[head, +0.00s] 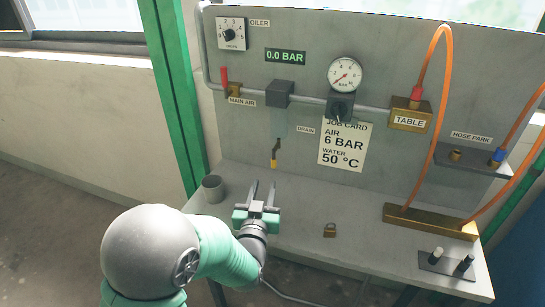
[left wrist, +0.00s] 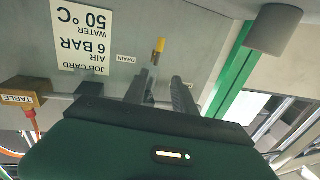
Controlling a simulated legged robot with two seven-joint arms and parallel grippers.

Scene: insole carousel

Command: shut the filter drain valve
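The filter drain valve's small yellow-tipped lever (head: 275,156) hangs nearly upright below the translucent filter bowl (head: 279,122), left of the DRAIN label (head: 306,130). My left gripper (head: 262,190) is below and slightly left of the lever, fingers pointing up toward the panel. It is open and empty. In the left wrist view, which is upside down, the yellow lever tip (left wrist: 158,46) shows beyond and between the two spread fingers (left wrist: 160,92), apart from them. My right gripper is not in view.
A grey cup (head: 213,188) stands on the bench left of my gripper. A brass padlock (head: 330,230) lies to the right. The red main air handle (head: 224,77), regulator knob (head: 340,106) and job card (head: 345,146) are on the panel. Orange hoses (head: 440,110) hang at right.

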